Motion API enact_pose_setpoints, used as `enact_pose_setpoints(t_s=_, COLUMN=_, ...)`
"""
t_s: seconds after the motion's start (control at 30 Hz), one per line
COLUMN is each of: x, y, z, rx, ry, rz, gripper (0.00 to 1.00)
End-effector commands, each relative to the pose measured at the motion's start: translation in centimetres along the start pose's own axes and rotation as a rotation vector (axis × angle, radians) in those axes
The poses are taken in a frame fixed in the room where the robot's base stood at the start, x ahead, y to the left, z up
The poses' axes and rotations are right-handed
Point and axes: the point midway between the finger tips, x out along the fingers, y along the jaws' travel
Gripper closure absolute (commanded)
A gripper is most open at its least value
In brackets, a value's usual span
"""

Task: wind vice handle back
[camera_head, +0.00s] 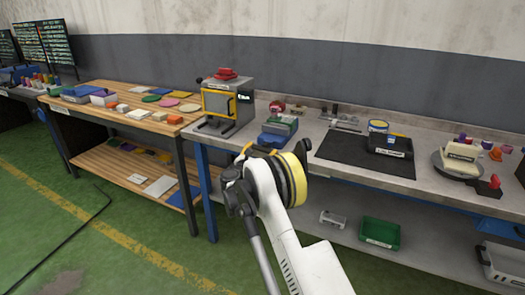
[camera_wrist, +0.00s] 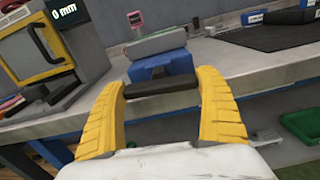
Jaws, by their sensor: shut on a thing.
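The vice (camera_head: 277,136) is blue with a greenish-grey block on top, near the front edge of the grey bench. It also shows in the wrist view (camera_wrist: 161,65), straight ahead. My gripper (camera_wrist: 160,88) has its yellow fingers at the two ends of a dark horizontal bar, which looks like the vice handle (camera_wrist: 163,88), and is shut on it. The bar lies in front of the blue body. In the head view my gripper (camera_head: 258,150) is at the bench's front edge, and my arm hides the handle there.
A grey machine (camera_head: 241,103) with a yellow frame and a small display stands left of the vice. A dark mat (camera_head: 340,150) lies to the right. A green bin (camera_head: 380,233) sits on the lower shelf. A wooden table (camera_head: 110,108) stands at left.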

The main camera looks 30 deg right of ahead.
Motion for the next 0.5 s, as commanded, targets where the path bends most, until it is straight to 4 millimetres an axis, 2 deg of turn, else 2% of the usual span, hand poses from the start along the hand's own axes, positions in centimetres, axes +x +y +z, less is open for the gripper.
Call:
enact_pose_setpoints(t_s=0.3, x=-0.05, y=-0.03, z=-0.11, rx=0.001, ry=0.001, rz=-0.001, gripper=0.46)
enact_pose_setpoints(t_s=0.33, x=-0.05, y=-0.03, z=-0.11, rx=0.001, ry=0.001, rz=-0.001, gripper=0.1)
enact_pose_setpoints(t_s=0.37, x=-0.05, y=-0.03, z=-0.11, rx=0.001, ry=0.001, rz=-0.001, gripper=0.01)
enact_pose_setpoints(t_s=0.5, x=-0.03, y=-0.02, z=-0.07, rx=0.001, ry=0.001, rz=-0.001, gripper=0.0)
